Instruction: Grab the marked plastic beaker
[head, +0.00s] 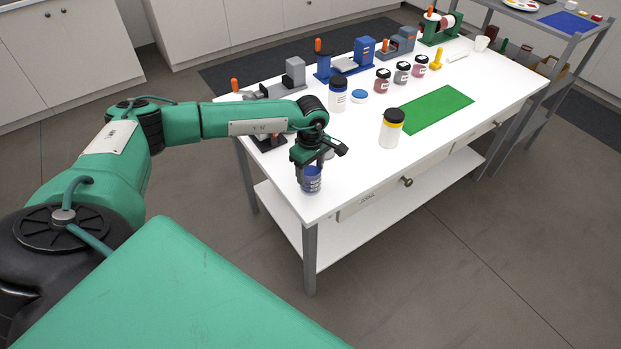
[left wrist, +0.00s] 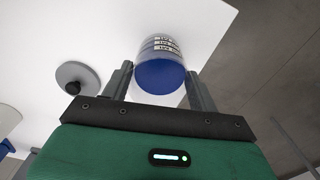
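The marked plastic beaker (head: 312,182), blue with white printed marks, is at the near left corner of the white table (head: 355,185). My left gripper (head: 311,166) points down over it from above. In the left wrist view the beaker (left wrist: 160,72) lies between the two fingers of my left gripper (left wrist: 160,76). The fingers appear to touch its sides, so the gripper looks shut on it. I cannot tell whether its base is on the table. My right gripper is not in view.
A grey disc with a black knob (left wrist: 77,78) lies beside the beaker. The table's edge is close to the beaker.

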